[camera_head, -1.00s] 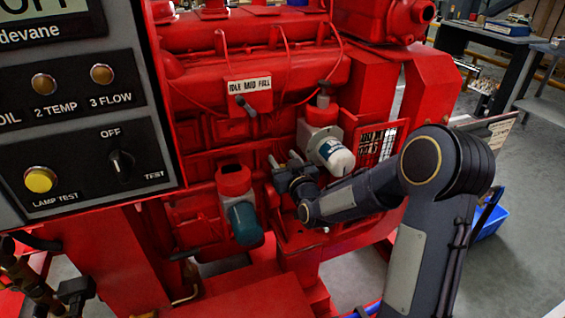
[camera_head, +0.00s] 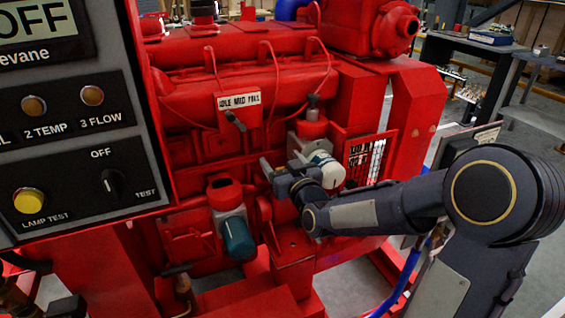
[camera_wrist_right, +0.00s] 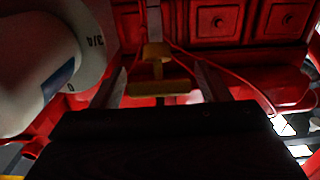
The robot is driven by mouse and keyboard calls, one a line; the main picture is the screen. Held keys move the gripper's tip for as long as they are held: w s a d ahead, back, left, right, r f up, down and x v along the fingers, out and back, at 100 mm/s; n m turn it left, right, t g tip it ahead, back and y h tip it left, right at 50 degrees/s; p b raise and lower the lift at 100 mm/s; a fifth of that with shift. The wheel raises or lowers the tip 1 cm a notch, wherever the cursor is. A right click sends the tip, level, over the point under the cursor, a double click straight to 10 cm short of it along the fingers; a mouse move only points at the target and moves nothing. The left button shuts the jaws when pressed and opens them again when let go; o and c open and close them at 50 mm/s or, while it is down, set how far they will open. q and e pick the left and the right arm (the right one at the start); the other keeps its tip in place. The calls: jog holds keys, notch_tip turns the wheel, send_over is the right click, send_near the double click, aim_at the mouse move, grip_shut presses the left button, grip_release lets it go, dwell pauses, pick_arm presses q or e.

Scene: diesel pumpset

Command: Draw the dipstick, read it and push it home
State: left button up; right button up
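A yellow T-shaped handle (camera_wrist_right: 160,86), which looks like the dipstick's, shows in the right wrist view between the two fingers of my right gripper (camera_wrist_right: 160,82). The fingers stand apart on either side of it, and I see no clear grip. The stick itself is hidden. In the head view my right gripper (camera_head: 276,172) is at the side of the red engine (camera_head: 235,85), just left of the white filter (camera_head: 329,170). The yellow handle cannot be made out there. My left gripper is not in view.
The white filter fills the left of the right wrist view (camera_wrist_right: 35,70). A teal-ended cylinder (camera_head: 238,238) sits below left of my right gripper. The control panel (camera_head: 85,130) stands close on the left. Thin red pipes (camera_head: 270,75) and a small lever (camera_head: 235,120) are above.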

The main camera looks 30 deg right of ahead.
jog(key=s, duration=0.7)
jog(key=shift+s+a, duration=0.2)
jog(key=shift+s, duration=0.2)
jog(key=s+a+f+g+y, duration=0.2)
jog(key=s+a+f+g, duration=0.15)
jog(key=s, duration=0.45)
jog(key=s+a+f+m+g+y, duration=0.1)
jog(key=s+a+f+g, duration=0.1)
jog(key=s+g, duration=0.45)
jog(key=s+a+f+g+y, duration=0.2)
jog(key=s+f, duration=0.1)
jog(key=s, duration=0.7)
notch_tip(320, 180, up, 15)
jog(key=p, duration=1.5)
jog(key=shift+w+a+r, duration=0.15)
jog(key=shift+w, duration=0.1)
